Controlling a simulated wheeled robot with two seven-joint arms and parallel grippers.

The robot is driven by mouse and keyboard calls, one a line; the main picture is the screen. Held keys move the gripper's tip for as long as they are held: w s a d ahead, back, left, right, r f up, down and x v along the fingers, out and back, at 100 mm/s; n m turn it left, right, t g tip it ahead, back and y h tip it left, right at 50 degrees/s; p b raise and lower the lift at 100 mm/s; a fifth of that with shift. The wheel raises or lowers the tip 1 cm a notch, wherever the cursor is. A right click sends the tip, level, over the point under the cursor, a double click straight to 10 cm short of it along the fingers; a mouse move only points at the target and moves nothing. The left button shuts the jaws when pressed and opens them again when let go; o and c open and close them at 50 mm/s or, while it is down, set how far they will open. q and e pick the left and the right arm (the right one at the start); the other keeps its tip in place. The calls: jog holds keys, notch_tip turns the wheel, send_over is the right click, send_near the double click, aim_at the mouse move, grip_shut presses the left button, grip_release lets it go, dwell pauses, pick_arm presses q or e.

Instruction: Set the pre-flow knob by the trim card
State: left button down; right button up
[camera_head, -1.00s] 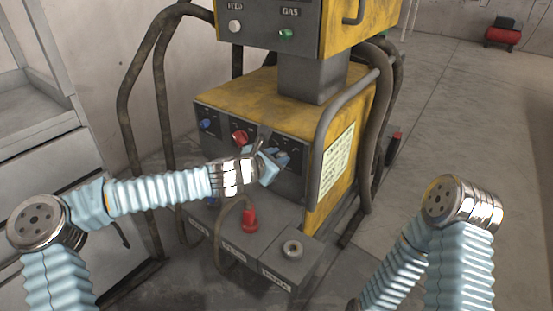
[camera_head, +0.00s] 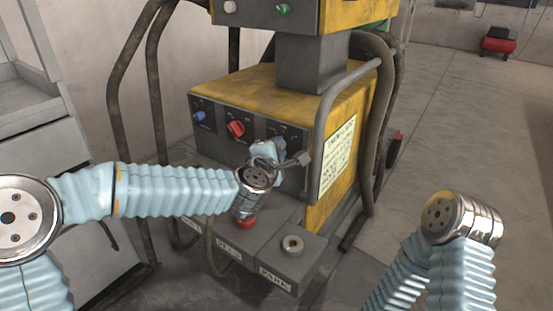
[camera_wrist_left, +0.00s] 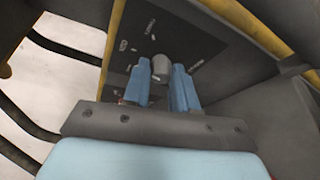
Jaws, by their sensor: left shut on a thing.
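A grey knob (camera_wrist_left: 160,66) on the dark front panel sits between the blue fingers of my left gripper (camera_wrist_left: 163,84) in the left wrist view, and the gripper is shut on it. In the head view my left gripper (camera_head: 278,150) is at the right end of the panel and hides this knob. The blue knob (camera_head: 199,116) and red knob (camera_head: 236,128) are to its left. Panel labels are too small to read. A pale printed card (camera_head: 338,157) is on the yellow cabinet's right side; most of its text is unreadable. My right gripper is out of view.
A grey bar handle (camera_head: 327,125) stands just right of my left gripper. A lower grey ledge carries a red knob (camera_head: 246,223), partly behind my wrist, and a round metal-rimmed socket (camera_head: 292,246) near a PARK label. Thick hoses rise on both sides.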

pick_arm(q)
jog(key=shift+f+m+t+b, duration=0.2)
jog(key=shift+m+t+b, duration=0.5)
jog(key=shift+m+b, duration=0.8)
jog(key=shift+f+m+t+b, duration=0.15)
jog(key=shift+m+t+b, duration=0.55)
jog(key=shift+m+b, duration=0.75)
jog(key=shift+m, duration=0.35)
jog(key=c, duration=0.9)
grip_release()
